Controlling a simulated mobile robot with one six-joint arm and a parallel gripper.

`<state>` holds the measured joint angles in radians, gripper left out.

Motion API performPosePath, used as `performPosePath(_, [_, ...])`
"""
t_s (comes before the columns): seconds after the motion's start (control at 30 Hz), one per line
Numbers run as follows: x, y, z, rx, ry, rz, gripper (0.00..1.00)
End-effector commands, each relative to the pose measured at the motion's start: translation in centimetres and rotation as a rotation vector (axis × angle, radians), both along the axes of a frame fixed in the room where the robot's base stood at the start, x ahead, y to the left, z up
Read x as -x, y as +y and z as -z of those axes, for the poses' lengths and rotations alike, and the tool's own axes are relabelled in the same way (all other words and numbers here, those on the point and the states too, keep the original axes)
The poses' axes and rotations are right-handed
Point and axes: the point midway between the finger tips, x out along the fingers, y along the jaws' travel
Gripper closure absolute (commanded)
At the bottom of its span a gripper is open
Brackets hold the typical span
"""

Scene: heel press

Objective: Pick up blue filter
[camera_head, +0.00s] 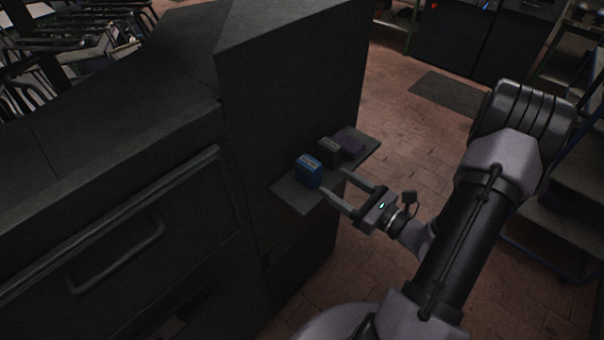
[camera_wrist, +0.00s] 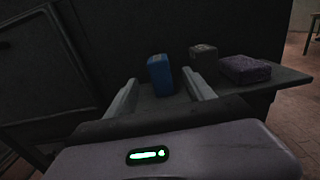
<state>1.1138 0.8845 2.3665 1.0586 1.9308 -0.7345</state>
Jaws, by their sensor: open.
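The blue filter (camera_head: 308,170) is a small blue box standing upright near the left end of a narrow shelf (camera_head: 292,196) on the side of a dark cabinet. In the wrist view the blue filter (camera_wrist: 160,75) stands ahead of my gripper (camera_wrist: 160,92), in line with the space between its two fingers. In the head view my gripper (camera_head: 335,184) is open and empty at the shelf's front edge, its fingers pointing at the blue filter. I cannot tell whether the fingertips reach past the filter's front face.
A grey box (camera_head: 330,150) and a purple box (camera_head: 350,142) stand right of the filter on the same shelf; the grey box also shows in the wrist view (camera_wrist: 204,60). The cabinet wall (camera_head: 285,95) rises behind the shelf. Open tiled floor (camera_head: 405,135) lies to the right.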

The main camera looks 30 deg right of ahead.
Motion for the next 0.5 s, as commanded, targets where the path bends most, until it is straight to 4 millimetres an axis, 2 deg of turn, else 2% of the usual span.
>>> performPosePath(0.1, [-3.3,1.4,0.1,0.001,0.001,-0.009,0.38])
performPosePath(0.2, [-5.3,2.2,0.1,0.001,0.001,-0.009,0.38])
performPosePath(0.37, [-7.0,2.7,0.0,0.001,0.001,-0.007,0.38])
performPosePath(0.5, [-9.6,3.8,0.3,0.002,-0.001,-0.010,0.38])
